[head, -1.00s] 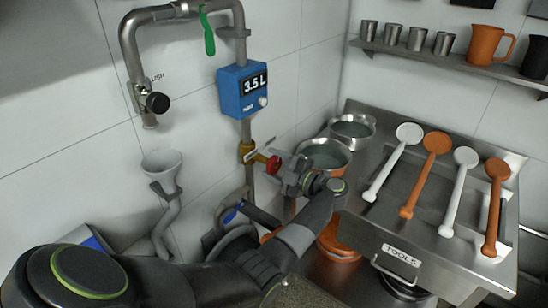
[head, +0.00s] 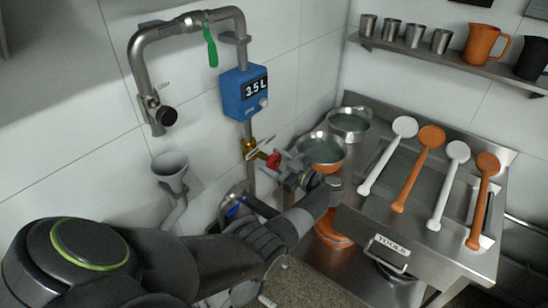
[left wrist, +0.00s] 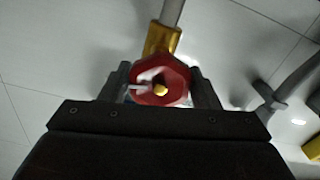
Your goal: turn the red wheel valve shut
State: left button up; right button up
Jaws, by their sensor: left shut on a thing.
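The red wheel valve (head: 273,160) sits on a brass fitting (head: 249,147) on the vertical pipe below the blue flow meter. In the left wrist view the red wheel (left wrist: 160,82) faces me, with a gold centre and a white marking, and the brass body (left wrist: 162,40) is above it. My left gripper (head: 281,164) is shut on the wheel, with one finger on each side of its rim in the left wrist view (left wrist: 161,86). My right gripper is not in view.
The blue meter (head: 244,92) reads 3.5 L. A green-handled lever (head: 211,46) hangs from the upper pipe. A grey funnel (head: 170,170) is at the left.

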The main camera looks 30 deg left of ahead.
pick_arm(q)
jog(key=shift+m+p, duration=0.5)
jog(key=shift+m, duration=0.7)
jog(key=shift+f, duration=0.1)
jog(key=o, duration=0.9)
jog(key=shift+d, duration=0.1)
jog(key=d+b, duration=0.2)
jog(key=d, duration=0.3)
jog(key=s+d+b, duration=0.1)
jog(key=d+b, duration=0.1)
jog(key=d, duration=0.4)
jog(key=d+b, duration=0.2)
jog(key=d, duration=0.4)
jog(key=shift+s+d, duration=0.15)
jog(key=shift+d, duration=0.05)
